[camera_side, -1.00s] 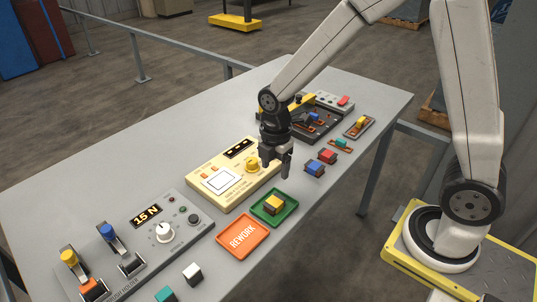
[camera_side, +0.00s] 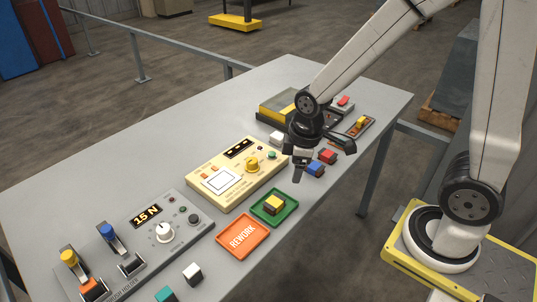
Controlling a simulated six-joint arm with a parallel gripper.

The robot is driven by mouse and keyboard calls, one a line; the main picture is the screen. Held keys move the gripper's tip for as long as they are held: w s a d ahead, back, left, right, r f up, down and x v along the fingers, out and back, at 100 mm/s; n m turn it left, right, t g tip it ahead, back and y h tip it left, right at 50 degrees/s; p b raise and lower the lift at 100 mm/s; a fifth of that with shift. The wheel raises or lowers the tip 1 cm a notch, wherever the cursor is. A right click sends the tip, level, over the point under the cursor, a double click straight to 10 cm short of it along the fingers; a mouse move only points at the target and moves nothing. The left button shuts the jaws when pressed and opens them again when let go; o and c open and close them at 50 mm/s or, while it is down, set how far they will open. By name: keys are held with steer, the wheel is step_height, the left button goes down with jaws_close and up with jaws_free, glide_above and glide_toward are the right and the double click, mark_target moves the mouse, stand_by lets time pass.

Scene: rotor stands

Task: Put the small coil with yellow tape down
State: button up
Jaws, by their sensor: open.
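The small coil with yellow tape (camera_side: 274,203) sits in the green tray (camera_side: 287,215), next to the orange REWORK tray (camera_side: 242,238). My gripper (camera_side: 299,174) is open and empty. It is above the table, up and to the right of the coil and apart from it, close to the blue-taped coil in the picture. Its height above the table is hard to tell.
A blue coil (camera_side: 315,170) and a red coil (camera_side: 328,157) stand right of my gripper. A cream tester (camera_side: 212,186) lies to the left. My arm partly hides the back devices.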

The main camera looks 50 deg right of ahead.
steer(key=s+m, duration=0.1)
steer(key=m, duration=0.1)
steer(key=s+m, duration=0.1)
steer(key=m, duration=0.2)
steer(key=s+d+m+t, duration=0.1)
steer(key=m, duration=0.1)
steer(key=shift+s+r, duration=0.2)
steer(key=shift+s, duration=0.1)
stand_by(0.9)
